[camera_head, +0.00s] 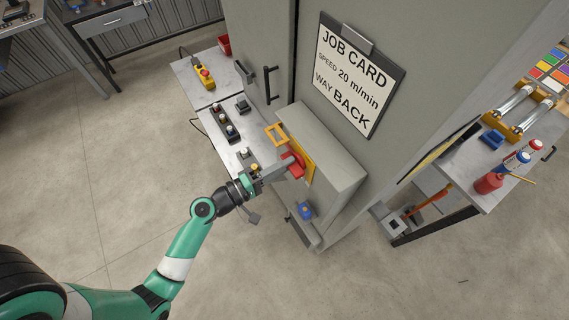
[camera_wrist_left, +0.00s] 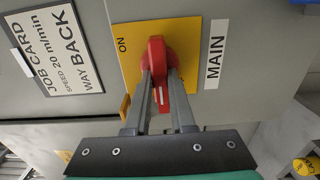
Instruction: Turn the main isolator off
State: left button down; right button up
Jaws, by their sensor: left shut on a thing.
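The main isolator has a red handle (camera_head: 297,165) on a yellow plate (camera_head: 309,173) on the side of a grey box on the cabinet. The word ON is printed left of the handle. The handle's white line lies at its lower end in that picture, not toward ON. My left gripper (camera_head: 287,170) is shut on the handle, with its fingers (camera_wrist_left: 160,85) on either side. My right gripper is out of view.
A yellow frame (camera_head: 276,136) sticks out beside the isolator. A blue object (camera_head: 305,211) is below it. A side table (camera_head: 199,88) carries switch boxes and a yellow control box (camera_head: 204,77). A job card (camera_head: 353,75) hangs on the cabinet. The floor in front is clear.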

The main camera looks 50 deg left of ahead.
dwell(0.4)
pick_arm(q)
jog(key=c, duration=0.8)
grip_release()
jog(key=shift+o, duration=0.2)
